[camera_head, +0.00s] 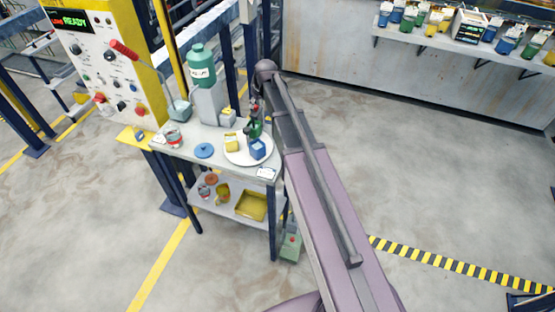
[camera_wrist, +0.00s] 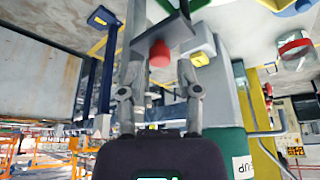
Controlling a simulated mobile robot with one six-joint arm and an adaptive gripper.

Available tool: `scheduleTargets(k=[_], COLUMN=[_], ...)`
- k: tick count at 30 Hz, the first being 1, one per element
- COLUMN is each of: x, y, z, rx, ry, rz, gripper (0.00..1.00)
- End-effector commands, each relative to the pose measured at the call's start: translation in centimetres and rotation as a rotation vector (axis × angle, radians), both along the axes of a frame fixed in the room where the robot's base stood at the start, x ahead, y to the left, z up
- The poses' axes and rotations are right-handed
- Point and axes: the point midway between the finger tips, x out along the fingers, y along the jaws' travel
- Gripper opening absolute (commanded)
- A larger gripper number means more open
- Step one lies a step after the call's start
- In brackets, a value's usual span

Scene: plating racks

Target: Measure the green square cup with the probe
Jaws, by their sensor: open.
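In the head view, the green cup (camera_head: 255,129) stands at the back of a round white plate (camera_head: 235,159), partly hidden by my arm and gripper. A yellow cup (camera_head: 231,143) and a blue cup (camera_head: 257,150) share the plate. My gripper (camera_head: 256,107) is just above and behind the green cup. In the wrist view, my gripper (camera_wrist: 160,75) is open, with its fingers apart on either side of a red knob-like piece (camera_wrist: 160,53) near a grey bracket (camera_wrist: 175,32). I cannot tell whether this red piece is the probe, or whether the fingers touch it.
A green-topped dispenser (camera_head: 201,68) stands behind the plate, with a small yellow-white box (camera_head: 228,117) beside it. A blue disc (camera_head: 204,150) and a red-banded jar (camera_head: 172,136) are at left. A control panel (camera_head: 105,70) stands farther left.

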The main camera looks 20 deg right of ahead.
Motion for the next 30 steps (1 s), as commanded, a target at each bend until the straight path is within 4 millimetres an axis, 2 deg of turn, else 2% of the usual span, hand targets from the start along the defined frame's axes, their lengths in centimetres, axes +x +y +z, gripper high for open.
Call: scheduleTargets(k=[3,30], x=[-0.5,-3.3], y=[-0.1,-1.1], z=[1.4,8.6], rx=[0.000,0.000], ry=[0.000,0.000], rz=[0.000,-0.001], gripper=[0.44,0.44])
